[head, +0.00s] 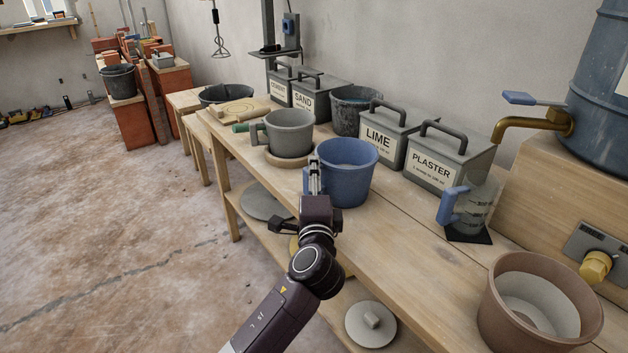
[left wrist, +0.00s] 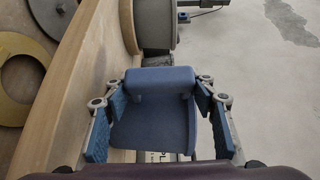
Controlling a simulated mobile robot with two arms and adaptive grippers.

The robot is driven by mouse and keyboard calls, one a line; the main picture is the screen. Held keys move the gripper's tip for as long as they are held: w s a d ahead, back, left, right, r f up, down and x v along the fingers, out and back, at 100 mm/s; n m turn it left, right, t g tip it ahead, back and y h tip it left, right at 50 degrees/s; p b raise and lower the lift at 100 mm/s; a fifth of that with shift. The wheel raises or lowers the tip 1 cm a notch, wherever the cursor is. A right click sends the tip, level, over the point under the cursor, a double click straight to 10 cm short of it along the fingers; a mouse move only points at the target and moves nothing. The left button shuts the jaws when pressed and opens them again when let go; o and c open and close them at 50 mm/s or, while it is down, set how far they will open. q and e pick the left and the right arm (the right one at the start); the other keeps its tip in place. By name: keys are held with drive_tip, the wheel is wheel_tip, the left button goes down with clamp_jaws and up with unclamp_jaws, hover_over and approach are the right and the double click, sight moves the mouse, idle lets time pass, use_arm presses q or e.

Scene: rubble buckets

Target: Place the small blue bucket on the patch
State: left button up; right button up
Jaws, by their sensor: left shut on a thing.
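The small blue bucket (head: 345,178) is upright over the near part of the bench in the head view, right of the grey mug-like bucket. My left gripper (head: 315,178) is at its left side, shut on its handle. In the left wrist view the blue handle (left wrist: 158,80) lies between the fingers, with the bucket wall behind it. I cannot tell whether its base touches the bench. A dark flat square patch (head: 468,236) shows under a clear jug; I cannot tell whether it is the task's patch. My right gripper is out of view.
The wooden bench (head: 420,240) also carries the grey bucket (head: 290,130) on a round board, the lime box (head: 385,135), the plaster box (head: 440,160), the jug (head: 475,205) with a blue handle, and a brown bucket (head: 540,305). A brass tap (head: 530,122) juts out at right.

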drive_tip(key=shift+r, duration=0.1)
use_arm(q)
drive_tip(key=o, duration=1)
drive_tip(key=shift+f, duration=0.1)
drive_tip(key=shift+c, duration=0.2)
drive_tip(key=o, duration=0.4)
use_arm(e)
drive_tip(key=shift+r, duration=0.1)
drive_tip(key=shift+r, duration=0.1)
